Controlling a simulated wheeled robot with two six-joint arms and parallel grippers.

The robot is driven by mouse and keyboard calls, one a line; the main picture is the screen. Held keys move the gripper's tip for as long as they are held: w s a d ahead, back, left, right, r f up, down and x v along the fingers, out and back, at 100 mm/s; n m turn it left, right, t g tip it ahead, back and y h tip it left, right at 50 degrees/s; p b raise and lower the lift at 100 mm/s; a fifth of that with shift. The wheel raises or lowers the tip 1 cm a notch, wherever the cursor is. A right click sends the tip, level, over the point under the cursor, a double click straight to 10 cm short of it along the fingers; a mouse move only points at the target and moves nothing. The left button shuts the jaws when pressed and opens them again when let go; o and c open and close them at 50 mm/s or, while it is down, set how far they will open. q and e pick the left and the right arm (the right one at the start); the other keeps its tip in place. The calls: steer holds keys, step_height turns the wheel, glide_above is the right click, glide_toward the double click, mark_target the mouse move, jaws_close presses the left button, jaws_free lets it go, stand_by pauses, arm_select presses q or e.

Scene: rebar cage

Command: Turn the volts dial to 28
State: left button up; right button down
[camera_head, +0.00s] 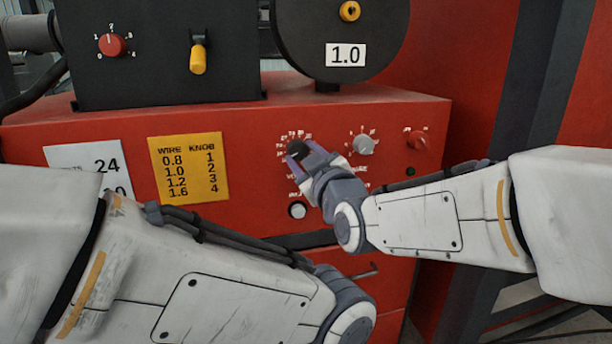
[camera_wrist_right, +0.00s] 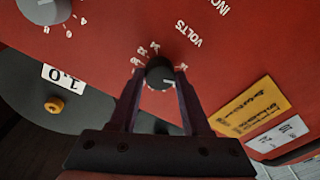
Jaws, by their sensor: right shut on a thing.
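The volts dial (camera_wrist_right: 160,74) is a dark round knob with a white pointer mark, on the red front panel (camera_head: 240,214). My right gripper (camera_head: 301,150) reaches the dial from the right in the head view. In the right wrist view its two fingers (camera_wrist_right: 158,90) stand on either side of the knob, shut on it. The fingers hide part of the dial and its scale. My left arm crosses the lower left of the head view; its gripper is not in view.
A grey knob (camera_head: 363,145) and a red switch (camera_head: 417,139) sit right of the dial. A yellow wire chart (camera_head: 188,167) and a white card (camera_head: 105,163) are at left. A black box (camera_head: 150,85) and a spool (camera_head: 390,25) stand above.

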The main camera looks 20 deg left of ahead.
steer(key=m+b, duration=0.3)
steer(key=f+m+b, duration=0.1)
steer(key=m+b, duration=0.1)
steer(key=b, duration=0.1)
steer(key=shift+s+a+m, duration=0.1)
steer(key=shift+s+m, duration=0.05)
steer(key=shift+m, duration=0.25)
steer(key=m+b, duration=0.2)
steer(key=m, duration=0.1)
steer(key=shift+a+t, duration=0.1)
steer(key=shift+t, duration=0.3)
steer(key=m+h+b, duration=0.1)
steer(key=m+b, duration=0.1)
steer(key=m, duration=0.4)
steer(key=m+b, duration=0.1)
steer(key=m, duration=0.2)
steer(key=shift+s+a+r+t, duration=0.1)
steer(key=shift+a+t, duration=0.05)
steer(key=shift+t, duration=0.25)
steer(key=m+h, duration=0.1)
steer(key=m, duration=0.3)
steer(key=shift+a+m, duration=0.1)
steer(key=shift+m, duration=0.3)
steer(key=m, duration=0.5)
steer(key=shift+s+r+m+h, duration=0.1)
steer(key=shift+r+m+h, duration=0.1)
steer(key=shift+m+h, duration=0.2)
steer(key=shift+r+m, duration=0.15)
steer(key=shift+m, duration=2.15)
